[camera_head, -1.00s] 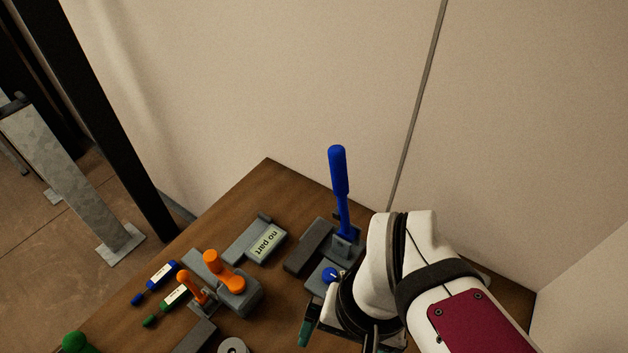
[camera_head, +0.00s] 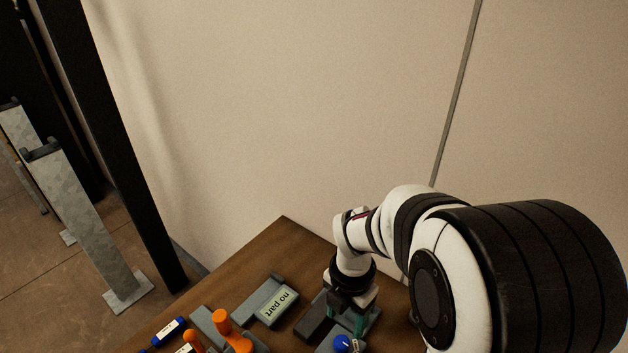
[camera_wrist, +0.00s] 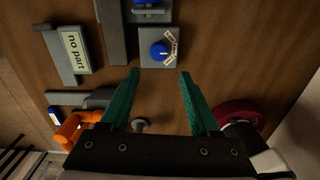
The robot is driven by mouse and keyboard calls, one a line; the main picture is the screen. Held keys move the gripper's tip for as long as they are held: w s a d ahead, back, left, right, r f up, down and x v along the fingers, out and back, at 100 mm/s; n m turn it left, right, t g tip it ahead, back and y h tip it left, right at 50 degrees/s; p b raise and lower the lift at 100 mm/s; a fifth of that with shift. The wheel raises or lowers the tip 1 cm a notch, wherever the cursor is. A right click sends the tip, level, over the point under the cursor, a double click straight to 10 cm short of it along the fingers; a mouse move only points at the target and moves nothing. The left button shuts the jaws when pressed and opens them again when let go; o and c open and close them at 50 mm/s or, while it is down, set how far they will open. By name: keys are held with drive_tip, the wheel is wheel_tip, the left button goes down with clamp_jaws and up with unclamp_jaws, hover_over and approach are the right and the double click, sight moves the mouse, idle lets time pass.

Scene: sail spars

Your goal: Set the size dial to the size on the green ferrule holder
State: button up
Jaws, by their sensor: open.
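The size dial is a blue round knob (camera_wrist: 158,50) on a grey plate with pale labels fanned along its right side; the label text is too small to read. The dial also shows at the bottom of the head view (camera_head: 342,343). My gripper (camera_wrist: 160,75) is open and empty, its green fingers apart, with the dial just beyond the fingertips and between their lines. In the head view my gripper (camera_head: 345,318) hangs close by the dial. The green ferrule holder is at most a pale label sliver (camera_head: 185,348) at the head view's bottom edge; its size is unreadable.
A grey block (camera_wrist: 112,30) stands left of the dial plate, and a blue-and-grey base (camera_wrist: 150,12) lies beyond it. A "no part" display (camera_wrist: 74,50) sits farther left. Orange parts (camera_wrist: 75,130) and a dark red round thing (camera_wrist: 235,115) flank my gripper.

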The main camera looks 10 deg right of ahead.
sight(342, 342)
drive_tip(key=shift+n, duration=0.5)
drive_tip(key=f, duration=0.9)
drive_tip(key=shift+w, duration=0.2)
drive_tip(key=shift+f, duration=0.25)
drive_tip(key=shift+c, duration=0.4)
drive_tip(key=c, duration=0.7)
drive_tip(key=shift+o, duration=0.2)
drive_tip(key=m, duration=0.8)
drive_tip(key=o, duration=0.5)
drive_tip(key=shift+m, duration=0.4)
drive_tip(key=o, duration=0.5)
